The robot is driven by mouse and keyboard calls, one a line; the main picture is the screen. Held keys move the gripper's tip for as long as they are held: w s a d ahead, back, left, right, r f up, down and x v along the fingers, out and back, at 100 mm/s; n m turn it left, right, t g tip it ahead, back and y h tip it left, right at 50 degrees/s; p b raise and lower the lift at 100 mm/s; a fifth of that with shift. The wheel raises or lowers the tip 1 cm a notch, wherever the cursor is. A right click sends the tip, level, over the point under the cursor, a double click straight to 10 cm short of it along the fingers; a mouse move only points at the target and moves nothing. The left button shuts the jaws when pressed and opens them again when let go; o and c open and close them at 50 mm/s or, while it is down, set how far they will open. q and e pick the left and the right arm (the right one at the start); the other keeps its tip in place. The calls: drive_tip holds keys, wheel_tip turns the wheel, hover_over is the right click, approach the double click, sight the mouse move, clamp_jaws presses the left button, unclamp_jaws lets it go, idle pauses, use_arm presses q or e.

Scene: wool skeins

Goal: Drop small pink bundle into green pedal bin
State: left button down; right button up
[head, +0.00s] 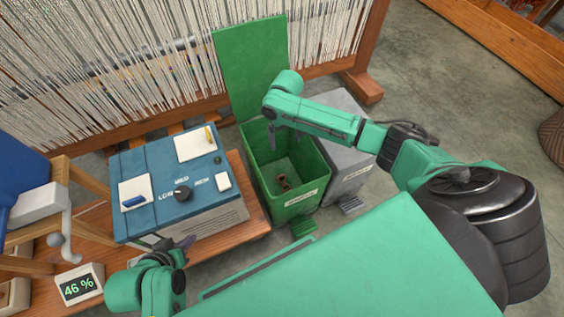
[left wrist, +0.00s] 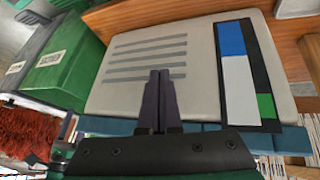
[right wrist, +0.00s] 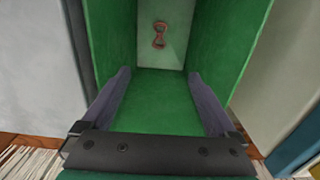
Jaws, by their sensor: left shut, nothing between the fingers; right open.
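The small pink bundle (head: 283,183), a twisted figure-eight shape, lies on the floor of the green pedal bin (head: 309,166). It also shows in the right wrist view (right wrist: 159,35), apart from my fingers. The bin's lid (head: 252,65) stands open at the back. My right gripper (head: 284,138) is open and empty over the bin's mouth; in the right wrist view its fingers (right wrist: 160,98) are spread wide. My left gripper (head: 178,243) is shut and empty, in front of the blue-topped box; its closed fingers show in the left wrist view (left wrist: 158,95).
A grey pedal bin (head: 345,165) stands right beside the green one. The blue-topped box (head: 150,165) with a dial rests on a wooden bench (head: 250,222) at left, near a 46 % display (head: 80,285). A loom with white threads (head: 120,50) stands behind. Open floor (head: 450,90) lies at right.

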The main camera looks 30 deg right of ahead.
use_arm(q)
drive_tip(key=s+a+r+g+y+p, duration=0.3)
drive_tip(key=s+a+r+g+p, duration=0.15)
drive_tip(key=a, duration=0.25)
drive_tip(key=shift+n+t, duration=0.25)
drive_tip(key=shift+n, duration=0.25)
drive_tip(key=f, duration=0.4)
drive_tip(key=f+p, duration=0.1)
drive_tip(key=shift+w+a+f, duration=0.15)
drive_tip(key=shift+w+f, duration=0.25)
use_arm(e)
wheel_tip(320, 180, up, 14)
drive_tip(key=shift+r, duration=0.2)
